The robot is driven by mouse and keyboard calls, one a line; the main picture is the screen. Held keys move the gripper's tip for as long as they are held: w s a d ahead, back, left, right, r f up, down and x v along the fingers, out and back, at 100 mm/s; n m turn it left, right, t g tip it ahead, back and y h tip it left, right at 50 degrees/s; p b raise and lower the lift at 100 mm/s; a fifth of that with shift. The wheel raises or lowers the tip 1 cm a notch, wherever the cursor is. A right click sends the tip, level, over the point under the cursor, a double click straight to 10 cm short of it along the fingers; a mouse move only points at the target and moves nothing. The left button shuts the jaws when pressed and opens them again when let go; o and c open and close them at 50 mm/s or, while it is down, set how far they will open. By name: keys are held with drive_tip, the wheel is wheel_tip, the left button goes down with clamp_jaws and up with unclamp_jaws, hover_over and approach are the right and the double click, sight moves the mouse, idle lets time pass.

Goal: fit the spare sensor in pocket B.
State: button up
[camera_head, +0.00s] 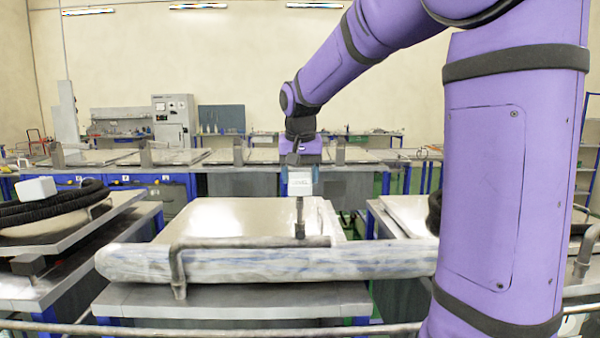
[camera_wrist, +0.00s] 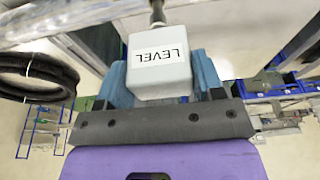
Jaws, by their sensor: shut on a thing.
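My gripper (camera_head: 301,176) is shut on a white box-shaped sensor (camera_head: 301,187) with a dark stem pointing down. In the wrist view my gripper (camera_wrist: 161,80) has its blue fingers on both sides of the sensor (camera_wrist: 158,75). Its label reads LEVEL, and the text is upside down there. The sensor is above the light metal lid (camera_head: 225,218) of the middle bench. The stem's lower end appears near the grey pipe; I cannot tell whether it touches anything. I see no marking for pocket B.
A grey bent pipe (camera_head: 250,243) stands in front of the middle lid, with a long plastic-wrapped roll (camera_head: 130,262). At left a white box (camera_head: 37,188) sits by a coiled black hose (camera_head: 55,203). Another bench lid (camera_head: 408,213) stands at right. A rail crosses the front.

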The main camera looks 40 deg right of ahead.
drive_tip(key=shift+f, duration=0.55)
drive_tip(key=o, duration=1)
drive_tip(key=shift+v, duration=3.55)
drive_tip(key=v, duration=1)
drive_tip(key=shift+s+r, duration=0.1)
drive_tip(key=shift+r, duration=0.25)
